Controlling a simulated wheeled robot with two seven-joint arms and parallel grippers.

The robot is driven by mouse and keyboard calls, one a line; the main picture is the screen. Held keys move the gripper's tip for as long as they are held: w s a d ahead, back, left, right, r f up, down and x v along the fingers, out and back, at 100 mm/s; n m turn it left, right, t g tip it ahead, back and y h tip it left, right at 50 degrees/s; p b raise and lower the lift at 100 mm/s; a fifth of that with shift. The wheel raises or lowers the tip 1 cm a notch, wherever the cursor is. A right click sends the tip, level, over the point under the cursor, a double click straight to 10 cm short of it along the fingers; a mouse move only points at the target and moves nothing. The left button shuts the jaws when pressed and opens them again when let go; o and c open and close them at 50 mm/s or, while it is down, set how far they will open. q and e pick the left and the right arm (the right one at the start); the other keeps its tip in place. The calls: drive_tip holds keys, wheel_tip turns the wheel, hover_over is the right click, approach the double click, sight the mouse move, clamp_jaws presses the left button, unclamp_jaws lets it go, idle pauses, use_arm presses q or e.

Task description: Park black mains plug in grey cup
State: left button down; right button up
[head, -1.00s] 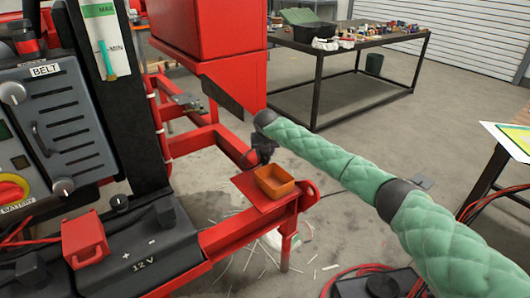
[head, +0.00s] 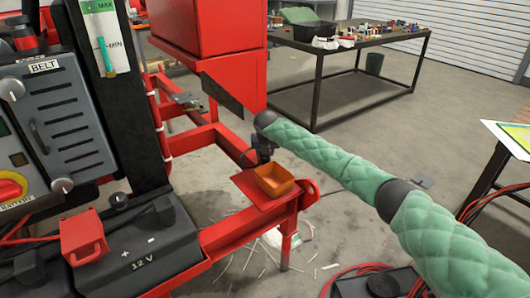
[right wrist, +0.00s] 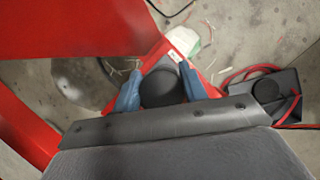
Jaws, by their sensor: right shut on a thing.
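My right gripper (head: 262,150) is at the end of my green-padded arm, close above and behind the orange open box on the red skid ledge; its fingers are hard to make out in the head view. In the right wrist view its two blue fingers (right wrist: 156,88) are shut on a dark round-ended thing, which looks like the black mains plug (right wrist: 165,90). Its prongs and any cable are hidden. I cannot make out a grey cup in either view. My left gripper is not in view.
The orange box (head: 272,182) sits on the red frame's ledge. A red hopper (head: 208,30) rises behind it. The battery (head: 125,250) and control panel (head: 70,125) stand at left. A black box with red cables (right wrist: 275,95) lies on the floor. A workbench (head: 350,42) is at the back.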

drive_tip(key=shift+f+b, duration=0.65)
drive_tip(key=shift+f, duration=0.45)
idle(0.3)
drive_tip(key=o, duration=1.2)
